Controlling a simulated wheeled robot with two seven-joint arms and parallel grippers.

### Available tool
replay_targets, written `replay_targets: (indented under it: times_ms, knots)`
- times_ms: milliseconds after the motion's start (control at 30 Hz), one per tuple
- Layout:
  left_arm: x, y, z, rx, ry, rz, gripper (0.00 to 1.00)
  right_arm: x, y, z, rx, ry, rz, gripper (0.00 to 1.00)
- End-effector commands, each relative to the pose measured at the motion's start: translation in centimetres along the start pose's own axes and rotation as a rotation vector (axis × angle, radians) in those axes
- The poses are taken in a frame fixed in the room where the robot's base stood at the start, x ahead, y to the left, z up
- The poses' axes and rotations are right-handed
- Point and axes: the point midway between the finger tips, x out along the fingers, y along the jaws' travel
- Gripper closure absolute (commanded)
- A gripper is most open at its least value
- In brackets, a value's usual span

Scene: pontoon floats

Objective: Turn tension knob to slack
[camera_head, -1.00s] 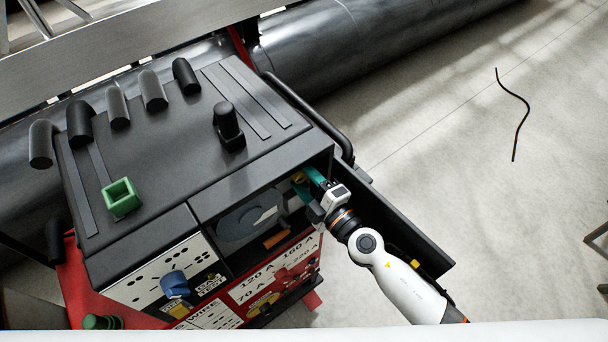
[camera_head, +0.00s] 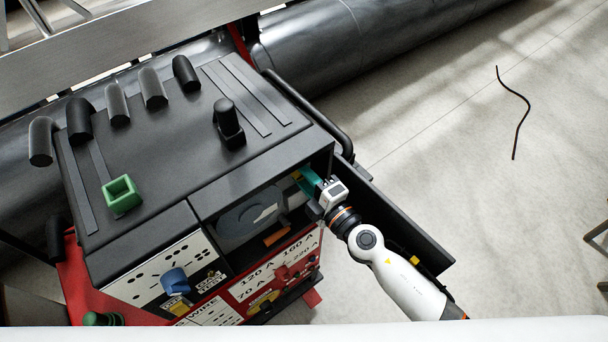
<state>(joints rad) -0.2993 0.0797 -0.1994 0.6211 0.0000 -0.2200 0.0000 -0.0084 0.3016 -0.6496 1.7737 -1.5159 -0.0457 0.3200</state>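A black and red welding machine (camera_head: 185,148) stands at the left with its front compartment open. A grey wire spool (camera_head: 250,218) sits inside the compartment. My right gripper (camera_head: 306,180), with teal fingers, reaches into the compartment's upper right from the right side. Its fingertips are partly hidden under the top edge, so I cannot tell whether it is open or shut. A yellow part (camera_head: 297,175) shows beside the fingertips; it may be the tension knob, but it is mostly hidden. My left gripper is not in view.
A blue knob (camera_head: 174,281) and a red knob (camera_head: 282,272) are on the front panels. A green square holder (camera_head: 121,196) and black cylinders are on the machine's top. An open black door (camera_head: 395,235) lies beside my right arm.

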Motion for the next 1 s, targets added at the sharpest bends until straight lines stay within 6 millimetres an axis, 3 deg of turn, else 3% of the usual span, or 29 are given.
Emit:
replay_targets:
  times_ms: [167,200,300,667,767,1000]
  knots:
    - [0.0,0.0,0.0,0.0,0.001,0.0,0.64,0.0,0.1,0.0,-0.003,0.0,0.001,0.91]
    - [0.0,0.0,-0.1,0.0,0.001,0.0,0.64,0.0,0.1,0.0,-0.003,0.0,0.001,0.61]
    - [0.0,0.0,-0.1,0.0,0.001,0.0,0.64,0.0,0.1,0.0,-0.002,0.0,0.001,0.46]
    - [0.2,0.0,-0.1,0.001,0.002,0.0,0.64,-0.6,0.1,-0.1,-0.002,0.0,0.002,0.46]
    - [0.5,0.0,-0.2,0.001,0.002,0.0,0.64,-1.9,0.3,-0.1,-0.001,0.0,0.003,0.46]
    - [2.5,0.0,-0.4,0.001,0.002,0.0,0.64,-7.0,0.6,-0.1,-0.001,0.0,0.004,0.46]
